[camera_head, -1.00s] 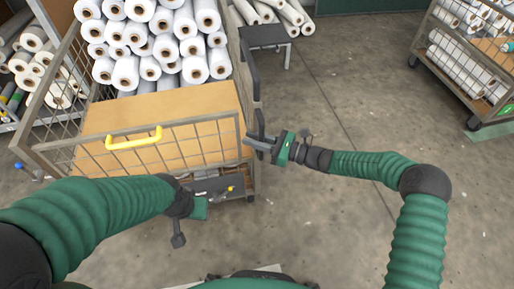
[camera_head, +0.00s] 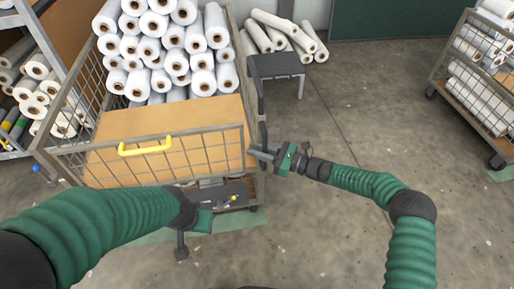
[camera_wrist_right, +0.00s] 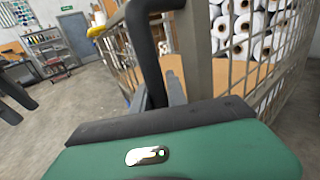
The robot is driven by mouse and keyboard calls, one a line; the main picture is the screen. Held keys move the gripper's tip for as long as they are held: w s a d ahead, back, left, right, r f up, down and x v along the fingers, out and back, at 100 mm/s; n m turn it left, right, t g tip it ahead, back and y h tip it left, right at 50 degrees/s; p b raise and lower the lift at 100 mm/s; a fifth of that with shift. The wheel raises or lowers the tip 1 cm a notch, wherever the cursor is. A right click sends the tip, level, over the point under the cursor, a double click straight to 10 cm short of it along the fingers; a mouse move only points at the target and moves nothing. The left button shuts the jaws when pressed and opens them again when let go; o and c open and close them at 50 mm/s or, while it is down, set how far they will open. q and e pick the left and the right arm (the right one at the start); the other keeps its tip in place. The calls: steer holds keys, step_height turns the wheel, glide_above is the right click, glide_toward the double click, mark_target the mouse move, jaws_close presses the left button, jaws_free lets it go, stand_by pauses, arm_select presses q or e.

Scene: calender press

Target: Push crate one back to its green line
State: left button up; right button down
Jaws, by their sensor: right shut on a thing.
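Crate one, a wire-mesh cage cart (camera_head: 225,148) of white rolls, stands ahead at the left in the head view. It has a brown panel and a yellow handle (camera_head: 145,146) on its front. A pale green strip (camera_head: 243,222) shows on the floor by its near lower edge, partly hidden by my left arm. My right gripper (camera_head: 261,153) is shut on the black side bar (camera_wrist_right: 146,50) at the crate's right front corner. My left gripper (camera_head: 203,216) is near the crate's lower front; its fingers are not clear.
A dark stool (camera_head: 277,66) stands close to the crate's right side, with loose white rolls (camera_head: 285,32) behind. Another roll cart (camera_head: 470,85) stands at the far right. A shelf of rolls is at the left.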

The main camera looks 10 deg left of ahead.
steer(key=shift+w+r, duration=0.15)
steer(key=shift+w, duration=0.1)
steer(key=c, duration=1.6)
jaws_free()
steer(key=shift+w, duration=0.1)
steer(key=shift+a, duration=0.2)
steer(key=p+v, duration=0.4)
steer(key=v, duration=1.3)
steer(key=shift+f+p, duration=0.25)
steer(key=shift+p, duration=0.1)
steer(key=shift+a, duration=0.1)
